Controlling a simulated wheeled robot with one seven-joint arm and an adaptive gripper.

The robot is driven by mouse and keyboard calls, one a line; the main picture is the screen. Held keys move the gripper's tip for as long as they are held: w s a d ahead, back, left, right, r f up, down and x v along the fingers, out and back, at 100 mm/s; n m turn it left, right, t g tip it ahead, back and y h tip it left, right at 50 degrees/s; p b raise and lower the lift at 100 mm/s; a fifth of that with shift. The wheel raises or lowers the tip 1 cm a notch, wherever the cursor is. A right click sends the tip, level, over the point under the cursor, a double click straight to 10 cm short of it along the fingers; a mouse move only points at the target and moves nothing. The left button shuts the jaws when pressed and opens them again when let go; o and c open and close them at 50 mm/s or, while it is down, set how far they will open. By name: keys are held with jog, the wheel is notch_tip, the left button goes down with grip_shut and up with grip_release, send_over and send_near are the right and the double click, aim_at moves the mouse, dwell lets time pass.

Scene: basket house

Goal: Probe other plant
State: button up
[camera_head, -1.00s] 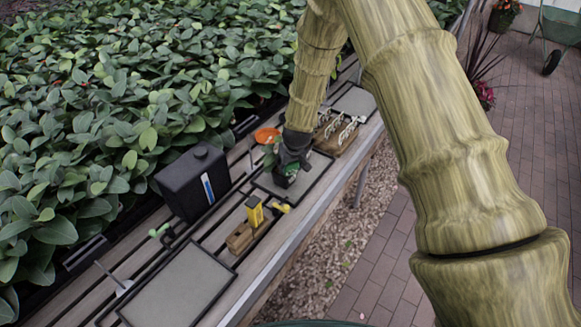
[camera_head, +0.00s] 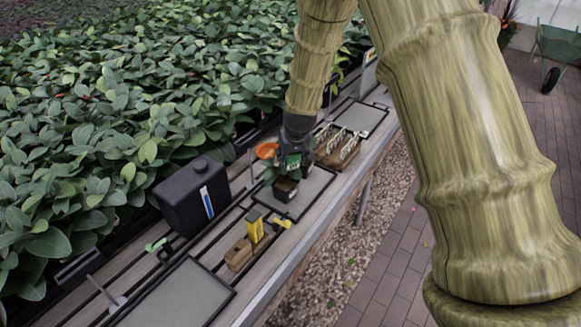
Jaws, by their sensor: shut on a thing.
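A small dark plant pot (camera_head: 285,190) with green leaves (camera_head: 271,174) stands on a grey, black-edged mat (camera_head: 312,193) on the bench. My gripper (camera_head: 293,158) is directly above and behind it, pointing down. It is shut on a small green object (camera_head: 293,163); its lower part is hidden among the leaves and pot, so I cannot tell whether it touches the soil. A yellow device (camera_head: 255,226) stands in a wooden block (camera_head: 244,252) to the lower left, with a yellow piece (camera_head: 282,222) beside it.
A black canister (camera_head: 192,190) stands left of the mat. A wooden rack with white pieces (camera_head: 337,148) is to the right. Dense foliage borders the bench.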

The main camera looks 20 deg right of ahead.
jog(key=shift+r, duration=0.4)
jog(key=shift+r, duration=0.1)
jog(key=shift+r, duration=0.15)
jog(key=shift+w+p+v, duration=0.2)
jog(key=shift+p+v, duration=1.15)
jog(key=shift+v, duration=0.65)
jog(key=shift+w+p+v, duration=0.2)
jog(key=shift+p+v, duration=1.15)
jog(key=shift+v, duration=0.65)
jog(key=shift+r, duration=0.1)
